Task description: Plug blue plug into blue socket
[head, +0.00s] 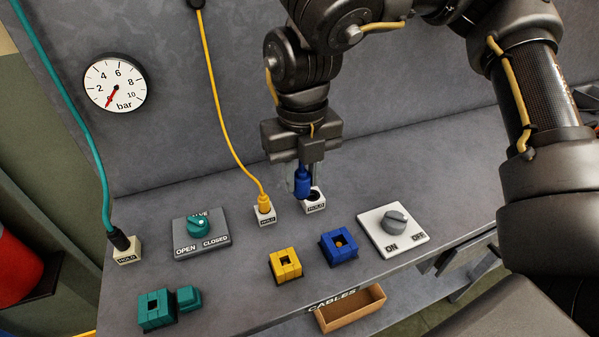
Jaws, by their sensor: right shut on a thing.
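The blue plug (302,181) is held upright in my right gripper (302,178), which points down over the bench. The plug's lower end is at or just above a white holder labelled HOLD (315,206); I cannot tell whether it touches. The holder's dark round opening shows beside the plug. The blue socket (339,246), a square block with a hole in its top, sits on the bench nearer the front, below and right of the plug. My left gripper is not in view.
A yellow plug (264,203) stands in its own holder to the left. A yellow socket (285,265), teal socket (156,309), valve knob (198,225) and ON/OFF switch (395,222) stand around. A cable box (350,310) hangs at the front edge. A pressure gauge (115,83) is on the back wall.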

